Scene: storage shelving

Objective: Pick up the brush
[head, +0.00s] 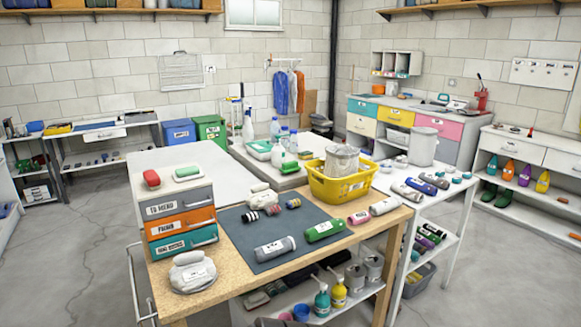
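No brush can be made out for certain at this size. Two small oblong items lie on top of the drawer unit (181,222) at the left end of the wooden workbench (240,281). One is red (151,178); the other is green and white (187,172). Either could be a scrubbing brush, but I cannot tell. Neither of my grippers shows in the head view.
A dark mat (240,229) on the workbench carries a grey bottle (275,249) and a green bottle (325,231). A yellow crate (340,186) stands at the back right of the bench. A white bundle (192,272) lies at the front left. Grey floor is open at left.

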